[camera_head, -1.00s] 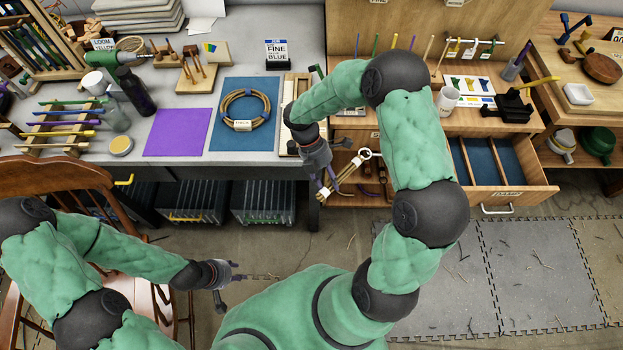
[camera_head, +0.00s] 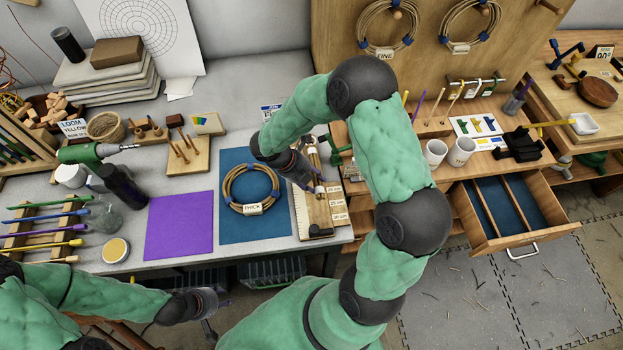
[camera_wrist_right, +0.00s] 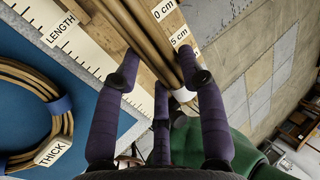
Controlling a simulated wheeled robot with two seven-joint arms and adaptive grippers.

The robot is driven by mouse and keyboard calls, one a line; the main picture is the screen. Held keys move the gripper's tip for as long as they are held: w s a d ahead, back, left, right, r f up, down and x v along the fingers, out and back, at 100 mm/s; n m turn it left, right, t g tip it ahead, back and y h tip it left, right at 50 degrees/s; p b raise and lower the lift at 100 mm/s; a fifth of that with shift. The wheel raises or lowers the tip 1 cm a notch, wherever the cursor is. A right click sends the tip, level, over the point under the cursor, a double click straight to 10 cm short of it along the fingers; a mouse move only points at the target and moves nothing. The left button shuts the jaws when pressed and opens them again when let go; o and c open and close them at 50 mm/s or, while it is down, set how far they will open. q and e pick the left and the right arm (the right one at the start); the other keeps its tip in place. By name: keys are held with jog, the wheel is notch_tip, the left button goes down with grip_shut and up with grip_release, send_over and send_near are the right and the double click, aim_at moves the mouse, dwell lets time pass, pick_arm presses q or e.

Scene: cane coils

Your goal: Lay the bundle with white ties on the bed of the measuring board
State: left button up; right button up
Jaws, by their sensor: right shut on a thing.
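The bundle with white ties (camera_wrist_right: 146,30) is a sheaf of straight brown canes, gripped in my right gripper (camera_head: 315,187). In the right wrist view the purple fingers (camera_wrist_right: 160,80) close around it, and a white tie (camera_wrist_right: 183,95) shows near them. The bundle is over the measuring board (camera_head: 318,229), roughly along its length. I cannot tell whether it touches the bed. The board has a LENGTH scale strip (camera_wrist_right: 62,36) and cm labels. My left gripper (camera_head: 222,314) is open and empty in front of the bench. My right forearm and hand hide much of the bundle in the head view.
A blue mat (camera_head: 232,167) with the THICK cane coil (camera_head: 226,188) lies left of the board. A purple mat (camera_head: 180,226) is further left. White cups (camera_head: 436,152) and an open drawer (camera_head: 483,243) are to the right.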

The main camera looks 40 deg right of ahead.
aim_at(312, 196)
jog(key=shift+w+f, duration=0.15)
jog(key=shift+w, duration=0.1)
jog(key=shift+s+f+b, duration=0.15)
jog(key=shift+f+b, duration=0.3)
jog(key=shift+b, duration=0.2)
notch_tip(312, 196, down, 5)
jog(key=b, duration=0.4)
jog(key=shift+b, duration=0.4)
jog(key=shift+f, duration=0.65)
jog(key=shift+a, duration=0.1)
jog(key=o, duration=1.2)
jog(key=shift+f, duration=0.15)
